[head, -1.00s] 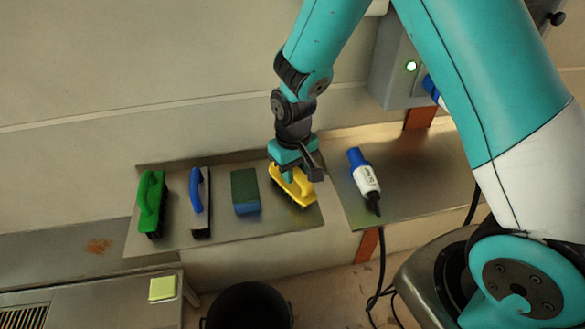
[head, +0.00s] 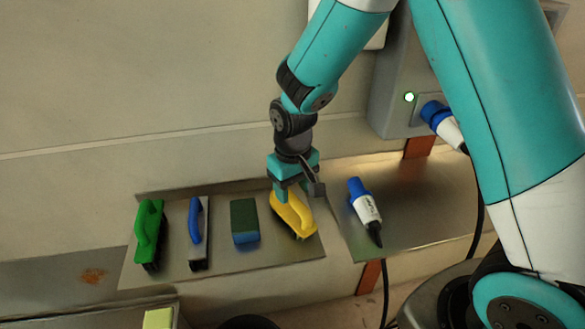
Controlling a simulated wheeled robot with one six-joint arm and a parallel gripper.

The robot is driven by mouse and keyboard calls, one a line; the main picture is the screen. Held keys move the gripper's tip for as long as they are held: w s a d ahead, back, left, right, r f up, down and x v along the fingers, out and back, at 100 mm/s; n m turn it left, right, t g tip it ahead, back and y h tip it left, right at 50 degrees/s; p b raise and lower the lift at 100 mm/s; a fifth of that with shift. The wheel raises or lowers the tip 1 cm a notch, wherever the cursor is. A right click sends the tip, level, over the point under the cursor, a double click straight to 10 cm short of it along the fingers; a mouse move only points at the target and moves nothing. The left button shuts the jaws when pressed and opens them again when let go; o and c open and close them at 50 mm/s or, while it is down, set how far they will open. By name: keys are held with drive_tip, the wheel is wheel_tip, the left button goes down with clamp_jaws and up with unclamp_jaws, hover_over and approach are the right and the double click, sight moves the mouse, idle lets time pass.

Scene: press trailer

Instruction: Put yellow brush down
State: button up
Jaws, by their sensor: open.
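The yellow brush (head: 293,215) lies on the right end of the metal shelf (head: 222,258), bristles down, with its handle on top. My gripper (head: 294,191) is open just above the upper end of the brush. Its fingers partly overlap the brush's far end in the head view. I cannot tell whether a finger still touches the handle.
A green brush (head: 149,229), a blue-handled brush (head: 196,228) and a green-and-blue sponge (head: 244,221) lie left of the yellow brush. A blue-and-white plug (head: 364,207) lies on the shelf to the right. Another plug (head: 443,122) sits in the wall box (head: 398,90).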

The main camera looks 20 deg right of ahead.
wheel_tip(320, 180, up, 8)
drive_tip(key=s+a+r+n+y, duration=0.2)
drive_tip(key=s+r, duration=0.2)
drive_tip(key=s, duration=0.6)
drive_tip(key=s+a+r+n+y, duration=0.2)
drive_tip(key=s+r, duration=0.3)
drive_tip(key=s, duration=0.6)
drive_tip(key=shift+s+a+r+n+b, duration=0.15)
drive_tip(key=shift+a+r+n+b, duration=0.2)
drive_tip(key=shift+a+n, duration=0.15)
